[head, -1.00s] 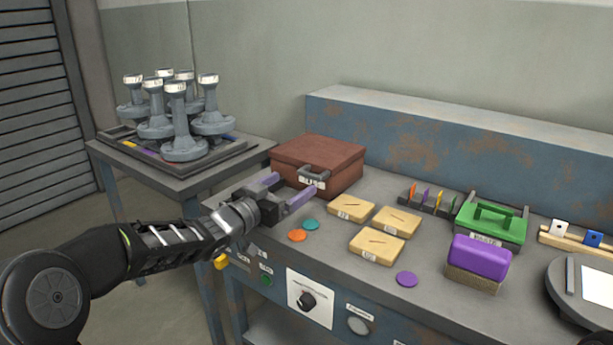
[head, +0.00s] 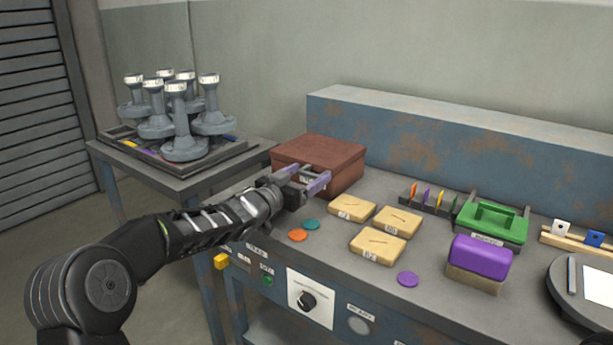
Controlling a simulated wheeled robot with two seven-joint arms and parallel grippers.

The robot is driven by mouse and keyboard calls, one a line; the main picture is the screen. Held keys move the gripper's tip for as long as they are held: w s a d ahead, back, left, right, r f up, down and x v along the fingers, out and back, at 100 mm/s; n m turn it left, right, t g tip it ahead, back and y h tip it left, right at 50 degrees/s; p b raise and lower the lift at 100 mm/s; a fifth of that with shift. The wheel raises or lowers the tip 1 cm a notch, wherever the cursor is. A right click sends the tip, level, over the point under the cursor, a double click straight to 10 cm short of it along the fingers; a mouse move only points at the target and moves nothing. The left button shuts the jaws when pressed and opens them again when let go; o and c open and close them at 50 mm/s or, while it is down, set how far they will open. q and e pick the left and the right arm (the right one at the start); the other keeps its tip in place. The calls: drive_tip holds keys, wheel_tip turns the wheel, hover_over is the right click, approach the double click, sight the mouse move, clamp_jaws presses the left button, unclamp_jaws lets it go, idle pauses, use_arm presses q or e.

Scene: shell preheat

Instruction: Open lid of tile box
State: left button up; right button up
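The tile box appears to be the red-brown box (head: 318,153) at the back left of the bench. Its lid is down, and its front label is mostly covered by my gripper. My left gripper (head: 316,175) is at the front face of this box, its purple fingers apart and pointing at it. The dark handle on the box front is hidden behind or between the fingers, so I cannot tell whether they touch it. My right gripper is out of view.
On the bench (head: 335,255) are several tan labelled blocks (head: 376,244), orange (head: 298,235) and teal discs, a purple block (head: 480,257) and a green-lidded box (head: 492,222). A side table (head: 185,185) at left holds grey shell-like parts (head: 181,130). The box's right side is clear.

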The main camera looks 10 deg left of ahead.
use_arm(q)
clamp_jaws()
idle(0.7)
